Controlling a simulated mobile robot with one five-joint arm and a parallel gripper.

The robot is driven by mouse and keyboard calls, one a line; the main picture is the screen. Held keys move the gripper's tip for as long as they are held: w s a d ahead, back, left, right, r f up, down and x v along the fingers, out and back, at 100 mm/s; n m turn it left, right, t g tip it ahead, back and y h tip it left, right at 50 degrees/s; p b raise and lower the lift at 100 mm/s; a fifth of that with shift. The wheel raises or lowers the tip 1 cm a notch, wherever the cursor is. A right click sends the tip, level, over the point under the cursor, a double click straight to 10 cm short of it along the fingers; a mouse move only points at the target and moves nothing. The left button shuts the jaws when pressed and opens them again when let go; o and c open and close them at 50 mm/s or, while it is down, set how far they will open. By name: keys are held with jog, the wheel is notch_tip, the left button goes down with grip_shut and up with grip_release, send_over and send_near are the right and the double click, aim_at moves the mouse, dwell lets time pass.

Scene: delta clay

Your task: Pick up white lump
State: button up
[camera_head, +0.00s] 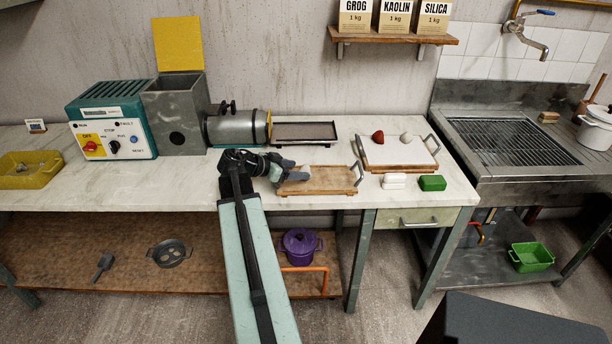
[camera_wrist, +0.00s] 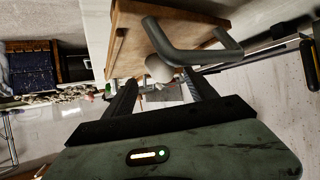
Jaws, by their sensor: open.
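A small whitish lump (camera_head: 405,137) lies on the white board of the rear right tray (camera_head: 372,167), right of a red-brown lump (camera_head: 378,136). My gripper (camera_head: 290,173) is low at the left end of the front wooden tray (camera_head: 325,182), well left of that lump. In the wrist view my gripper (camera_wrist: 162,90) is open, with its fingers apart. A pale rounded lump (camera_wrist: 158,69) shows beyond the fingertips, beside a grey handle (camera_wrist: 190,52) and a wooden tray (camera_wrist: 122,40). I cannot tell whether it is the same lump.
A white block (camera_head: 394,181) and a green block (camera_head: 432,183) lie near the table's front edge. A dark tray (camera_head: 305,132) lies behind my gripper. A metal cylinder machine (camera_head: 238,128) stands behind left. The tabletop (camera_head: 110,185) at left is mostly clear.

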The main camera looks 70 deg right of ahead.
aim_at(303, 170)
jog(key=b+x, duration=0.2)
jog(key=x, duration=0.2)
jog(key=shift+d+f, duration=0.25)
jog(key=shift+f, duration=0.15)
jog(key=shift+s+d, duration=0.1)
jog(key=shift+d, duration=0.05)
jog(key=shift+r, duration=0.1)
jog(key=shift+c, duration=0.4)
grip_shut()
jog(key=shift+r, duration=0.1)
notch_tip(303, 170, up, 10)
jog(key=p, duration=1)
